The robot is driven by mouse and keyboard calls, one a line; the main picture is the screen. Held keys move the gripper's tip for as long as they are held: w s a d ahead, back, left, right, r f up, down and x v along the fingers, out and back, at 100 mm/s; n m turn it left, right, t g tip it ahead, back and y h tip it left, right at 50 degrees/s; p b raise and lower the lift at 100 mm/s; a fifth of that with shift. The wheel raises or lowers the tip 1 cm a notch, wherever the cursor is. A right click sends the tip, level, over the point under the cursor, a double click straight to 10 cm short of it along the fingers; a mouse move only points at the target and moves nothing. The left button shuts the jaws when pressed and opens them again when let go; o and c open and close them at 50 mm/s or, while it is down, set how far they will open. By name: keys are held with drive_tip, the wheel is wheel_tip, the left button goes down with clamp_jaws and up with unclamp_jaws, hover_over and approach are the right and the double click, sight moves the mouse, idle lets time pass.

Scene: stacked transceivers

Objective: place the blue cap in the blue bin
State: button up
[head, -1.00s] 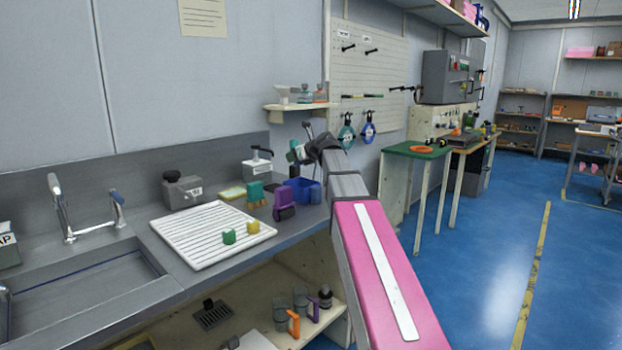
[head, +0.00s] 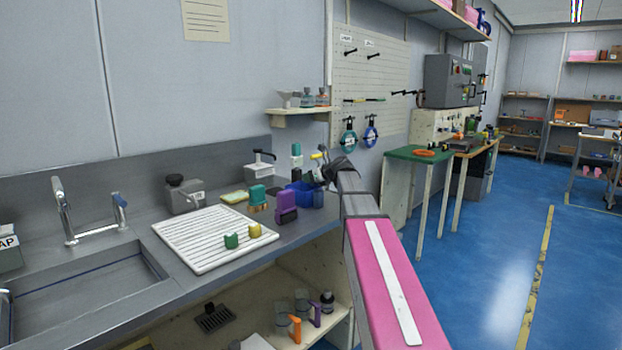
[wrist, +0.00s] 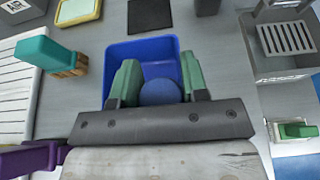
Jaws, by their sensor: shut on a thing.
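The blue cap (wrist: 160,92) shows in the wrist view as a round blue shape between the two green finger pads of my gripper (wrist: 158,75), which is shut on it. The blue bin (wrist: 143,48) lies behind and below the cap in that view, so the cap overlaps the bin's opening; its exact height above the bin floor is unclear. In the head view the blue bin (head: 298,196) stands on the counter by the wall, and my gripper (head: 320,168) is just above and to its right. The cap cannot be made out there.
A purple dispenser-like object (head: 286,207) and a teal-and-wood brush (head: 257,197) stand left of the bin. A green-topped bottle (head: 296,160) stands behind it. A white ribbed drainboard (head: 190,245) holds a green and a yellow block.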

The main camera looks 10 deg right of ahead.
drive_tip(key=shift+f, duration=0.25)
drive_tip(key=o, duration=1)
drive_tip(key=shift+s+r, duration=0.1)
drive_tip(key=shift+r, duration=0.25)
drive_tip(key=v, duration=1.1)
drive_tip(key=shift+s+d+r, duration=0.15)
drive_tip(key=shift+s+d, duration=0.1)
